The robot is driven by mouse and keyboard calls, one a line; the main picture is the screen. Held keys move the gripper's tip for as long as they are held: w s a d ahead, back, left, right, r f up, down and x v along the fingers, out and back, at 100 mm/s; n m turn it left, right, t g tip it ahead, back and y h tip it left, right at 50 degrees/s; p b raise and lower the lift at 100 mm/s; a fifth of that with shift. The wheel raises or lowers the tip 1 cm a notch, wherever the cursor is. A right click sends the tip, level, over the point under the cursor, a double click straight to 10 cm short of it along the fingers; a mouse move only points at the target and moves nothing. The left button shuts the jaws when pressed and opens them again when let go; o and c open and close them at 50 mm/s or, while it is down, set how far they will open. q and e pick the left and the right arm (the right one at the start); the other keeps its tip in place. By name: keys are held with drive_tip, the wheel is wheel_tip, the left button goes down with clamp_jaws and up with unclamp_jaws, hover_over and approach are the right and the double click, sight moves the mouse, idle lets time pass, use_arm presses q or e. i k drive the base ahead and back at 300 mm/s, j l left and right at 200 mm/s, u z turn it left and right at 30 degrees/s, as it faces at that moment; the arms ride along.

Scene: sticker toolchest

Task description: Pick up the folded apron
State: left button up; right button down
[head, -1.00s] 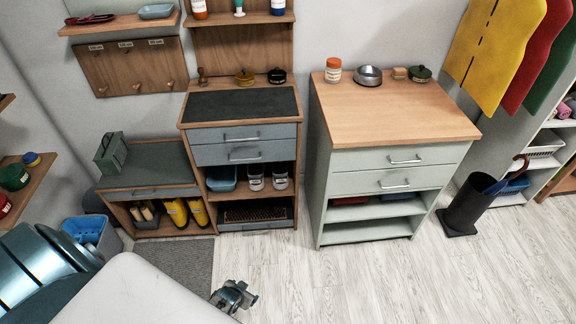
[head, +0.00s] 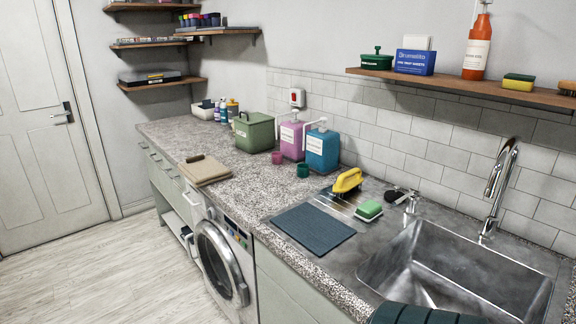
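A folded beige cloth that looks like the folded apron (head: 206,171) lies flat on the speckled grey countertop (head: 262,185), near its front edge and left of the middle of the head view. A small darker piece shows at its back left edge. Neither of my grippers is in view, so I cannot see whether they are open or shut. A dark teal rounded part at the bottom edge, right of centre, looks like part of my arm.
A washing machine (head: 222,262) stands under the counter below the cloth. A green canister (head: 254,132) and pink and blue dispensers stand behind it. A dark blue mat (head: 313,231) and metal sink (head: 455,275) are to the right. Bare floor (head: 110,270) lies at left.

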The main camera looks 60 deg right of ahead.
sight(200, 171)
drive_tip(key=i+j+z, duration=0.15)
drive_tip(key=z, duration=0.3)
drive_tip(key=i+j+z, duration=0.15)
drive_tip(key=z, duration=0.3)
drive_tip(key=i+j+z, duration=0.1)
drive_tip(key=j+z, duration=0.2)
drive_tip(key=z, duration=0.15)
drive_tip(key=j+z, duration=0.3)
drive_tip(key=z, duration=0.15)
